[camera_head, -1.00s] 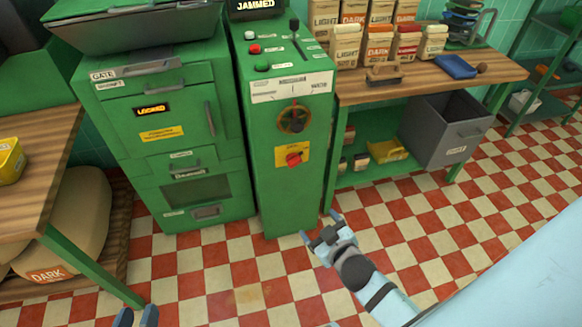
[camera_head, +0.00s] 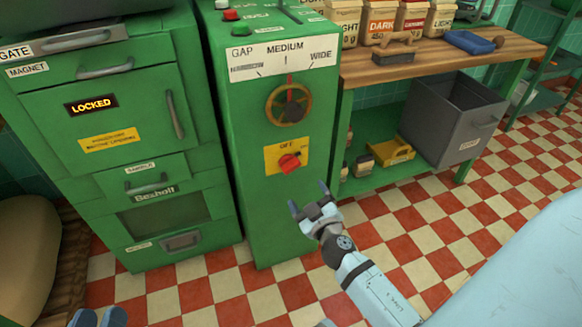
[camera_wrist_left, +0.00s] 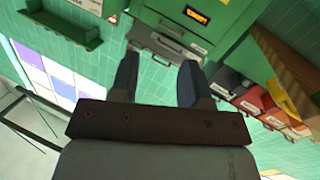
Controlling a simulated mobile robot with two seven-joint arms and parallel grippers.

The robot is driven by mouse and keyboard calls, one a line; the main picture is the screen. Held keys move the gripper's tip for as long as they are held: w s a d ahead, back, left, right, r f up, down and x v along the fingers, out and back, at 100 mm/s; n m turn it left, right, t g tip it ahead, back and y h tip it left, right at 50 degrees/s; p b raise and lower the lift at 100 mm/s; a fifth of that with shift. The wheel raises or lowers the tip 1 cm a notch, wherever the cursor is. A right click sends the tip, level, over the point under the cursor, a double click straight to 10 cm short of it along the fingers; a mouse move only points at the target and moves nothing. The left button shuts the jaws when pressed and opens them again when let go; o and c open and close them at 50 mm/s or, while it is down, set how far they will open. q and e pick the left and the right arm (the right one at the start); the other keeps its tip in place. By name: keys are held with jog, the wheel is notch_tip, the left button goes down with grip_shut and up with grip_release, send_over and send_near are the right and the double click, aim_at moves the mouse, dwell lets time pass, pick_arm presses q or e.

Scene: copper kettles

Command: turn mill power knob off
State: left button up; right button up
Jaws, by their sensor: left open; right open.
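The mill power knob (camera_head: 289,163) is a red knob on a yellow plate (camera_head: 270,158) on the front of the green mill control cabinet (camera_head: 262,215). A label above the knob seems to read OFF; the knob sits turned at an angle. My right gripper (camera_head: 309,195) is open and empty, just below and right of the knob, apart from it in the picture. My left gripper (camera_head: 97,318) shows only at the bottom edge in the head view. In the left wrist view its fingers (camera_wrist_left: 157,78) are apart with nothing between them.
A brown handwheel (camera_head: 288,104) sits above the knob, under a GAP scale (camera_head: 285,55) marked MEDIUM and WIDE. A green cabinet (camera_head: 120,140) with a LOCKED display stands left. At right are a wooden bench (camera_head: 440,60) and a grey bin (camera_head: 455,120). The checkered floor in front is clear.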

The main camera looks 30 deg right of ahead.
aim_at(293, 169)
jog(key=p+x, duration=0.2)
jog(key=x, duration=0.8)
jog(key=shift+a, duration=0.1)
pick_arm(q)
jog(key=shift+t, duration=0.8)
jog(key=shift+a+r, duration=0.15)
jog(key=shift+r, duration=1.95)
pick_arm(e)
jog(key=shift+w, duration=0.75)
jog(key=shift+c, duration=0.5)
jog(key=c, duration=0.8)
